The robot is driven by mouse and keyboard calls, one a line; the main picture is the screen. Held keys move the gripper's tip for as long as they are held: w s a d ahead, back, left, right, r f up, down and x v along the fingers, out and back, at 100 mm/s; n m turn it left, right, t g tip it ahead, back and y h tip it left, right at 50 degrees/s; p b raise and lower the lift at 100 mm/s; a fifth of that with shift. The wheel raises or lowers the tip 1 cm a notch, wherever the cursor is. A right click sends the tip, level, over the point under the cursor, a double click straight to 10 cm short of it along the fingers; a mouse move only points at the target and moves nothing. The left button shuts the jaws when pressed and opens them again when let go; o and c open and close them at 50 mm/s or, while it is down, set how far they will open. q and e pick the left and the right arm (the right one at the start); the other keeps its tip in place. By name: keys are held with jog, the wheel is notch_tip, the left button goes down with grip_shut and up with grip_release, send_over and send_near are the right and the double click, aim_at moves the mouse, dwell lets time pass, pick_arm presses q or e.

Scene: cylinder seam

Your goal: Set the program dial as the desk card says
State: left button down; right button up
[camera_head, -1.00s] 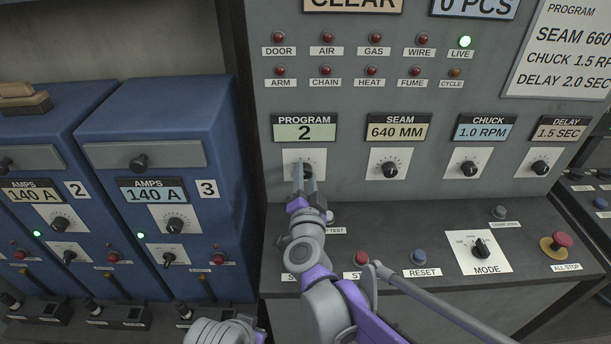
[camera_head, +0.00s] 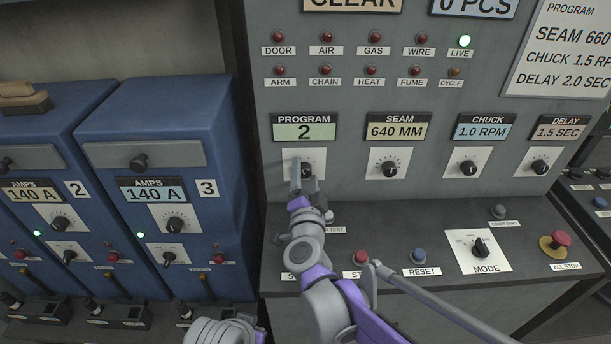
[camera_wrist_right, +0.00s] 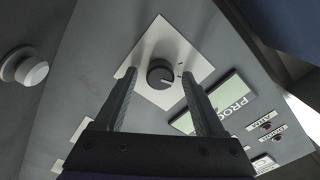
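The program dial (camera_head: 306,170) is a dark round knob on a white plate, under the green PROGRAM display (camera_head: 304,131), which reads 2. My right gripper (camera_head: 303,176) is in front of the dial and partly covers it. In the right wrist view its two fingers (camera_wrist_right: 159,92) are apart, with the dial (camera_wrist_right: 161,73) showing between and beyond their tips, with gaps on both sides. A white sheet (camera_head: 565,50) at the upper right reads PROGRAM, SEAM 660, CHUCK 1.5 and DELAY 2.0 SEC; its edges are cut off. I cannot identify a desk card. My left gripper is not in view.
The SEAM (camera_head: 390,169), CHUCK (camera_head: 469,168) and DELAY (camera_head: 540,167) dials are in the same row to the right. Below is a sloped desk with a RESET button (camera_head: 419,256), MODE switch (camera_head: 480,247) and ALL STOP button (camera_head: 562,240). Blue welder units (camera_head: 170,110) stand left.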

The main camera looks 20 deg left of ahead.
jog(key=v, duration=1)
jog(key=shift+s, duration=0.4)
jog(key=shift+d+r, duration=0.1)
